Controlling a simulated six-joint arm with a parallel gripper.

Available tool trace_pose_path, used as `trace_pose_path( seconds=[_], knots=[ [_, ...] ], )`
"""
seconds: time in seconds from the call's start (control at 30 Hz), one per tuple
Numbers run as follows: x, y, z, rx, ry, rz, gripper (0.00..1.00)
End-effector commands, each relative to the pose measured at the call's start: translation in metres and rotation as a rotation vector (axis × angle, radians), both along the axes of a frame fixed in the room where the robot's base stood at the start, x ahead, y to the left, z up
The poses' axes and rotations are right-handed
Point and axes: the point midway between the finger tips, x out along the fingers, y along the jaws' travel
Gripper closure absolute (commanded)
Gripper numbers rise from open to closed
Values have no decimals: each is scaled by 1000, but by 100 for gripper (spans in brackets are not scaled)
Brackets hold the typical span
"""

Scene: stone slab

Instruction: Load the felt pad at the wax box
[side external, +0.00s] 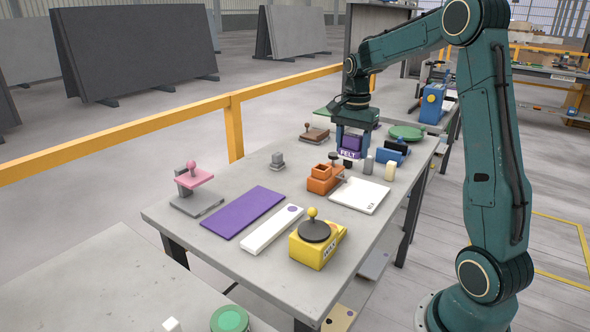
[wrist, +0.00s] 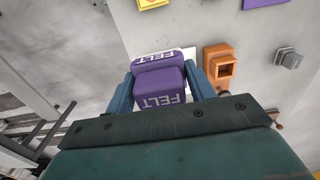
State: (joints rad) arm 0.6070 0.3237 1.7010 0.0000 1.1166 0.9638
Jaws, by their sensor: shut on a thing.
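The felt pad is a purple block lettered FELT (side external: 349,154), held between the blue fingers of my gripper (side external: 352,143) over the far half of the slab table. In the wrist view the felt pad (wrist: 160,88) sits between both fingers, its lettering on two faces. Whether its underside touches anything is hidden. The wax box (side external: 322,251) is yellow with a dark label, standing at the near right of the table, well apart from my gripper. A dark round disc with a yellow knob (side external: 313,222) sits on top of it.
An orange block with a square opening (side external: 322,180) and a white plate (side external: 360,196) stand between gripper and wax box. A purple mat (side external: 243,212) and white strip (side external: 272,229) lie left of the box. A blue holder (side external: 392,153) and green disc (side external: 407,132) are at the far right.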

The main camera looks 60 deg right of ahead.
Motion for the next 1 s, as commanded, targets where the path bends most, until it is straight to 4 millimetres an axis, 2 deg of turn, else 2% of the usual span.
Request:
trace_pose_path(
  seconds=[0.03,0.1,0.37,0.57,0.8,1.0],
  knots=[
    [0,0,0,0,0,0,52],
    [0,0,0,0,0,0,64],
    [1,6,-7,1,1,1,64],
    [5,28,-33,3,4,4,64],
    [6,67,-76,2,4,4,64],
    [1,91,-100,1,2,2,64]
  ],
)
